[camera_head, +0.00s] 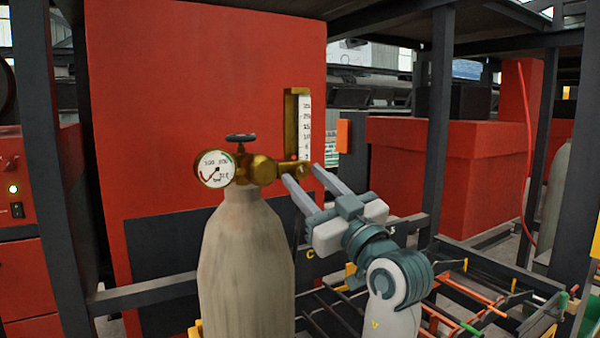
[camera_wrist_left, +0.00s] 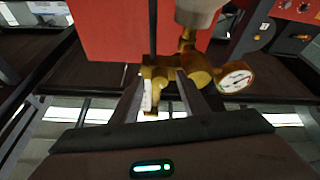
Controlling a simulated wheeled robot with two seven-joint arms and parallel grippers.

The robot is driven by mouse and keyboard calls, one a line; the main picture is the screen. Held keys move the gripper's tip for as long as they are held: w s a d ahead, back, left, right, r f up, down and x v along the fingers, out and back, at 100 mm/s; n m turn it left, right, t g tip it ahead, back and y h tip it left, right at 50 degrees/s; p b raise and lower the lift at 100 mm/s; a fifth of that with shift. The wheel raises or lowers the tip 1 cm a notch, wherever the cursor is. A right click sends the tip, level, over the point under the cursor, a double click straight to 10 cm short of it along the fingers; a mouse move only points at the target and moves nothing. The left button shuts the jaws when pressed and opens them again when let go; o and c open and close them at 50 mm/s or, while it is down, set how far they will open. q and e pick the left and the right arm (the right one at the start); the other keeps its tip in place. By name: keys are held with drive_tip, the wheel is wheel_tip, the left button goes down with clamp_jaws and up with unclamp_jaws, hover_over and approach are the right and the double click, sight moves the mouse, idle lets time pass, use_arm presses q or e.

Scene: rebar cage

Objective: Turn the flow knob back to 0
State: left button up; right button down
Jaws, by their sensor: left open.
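A tan gas cylinder (camera_head: 245,265) stands upright with a brass regulator (camera_head: 262,168) on top. A round white pressure gauge (camera_head: 215,169) is on its left. On its right an upright flow meter (camera_head: 304,125) has a white numbered scale and a small red mark near the bottom. The flow knob (camera_head: 304,170) seems to be the small brass part below the scale, partly hidden by my fingers. My left gripper (camera_head: 302,173) is open, its fingers either side of this part. In the left wrist view the flow meter (camera_wrist_left: 149,96) shows between the fingers (camera_wrist_left: 160,76); contact is unclear.
A dark handwheel (camera_head: 240,138) tops the regulator. A large red cabinet (camera_head: 205,70) stands behind. Dark frame posts (camera_head: 437,120) and a rack of rods (camera_head: 470,300) are at the right. The gauge also shows in the left wrist view (camera_wrist_left: 235,78).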

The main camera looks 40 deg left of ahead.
use_arm(q)
drive_tip(key=shift+r, duration=0.1)
drive_tip(key=shift+c, duration=0.6)
clamp_jaws()
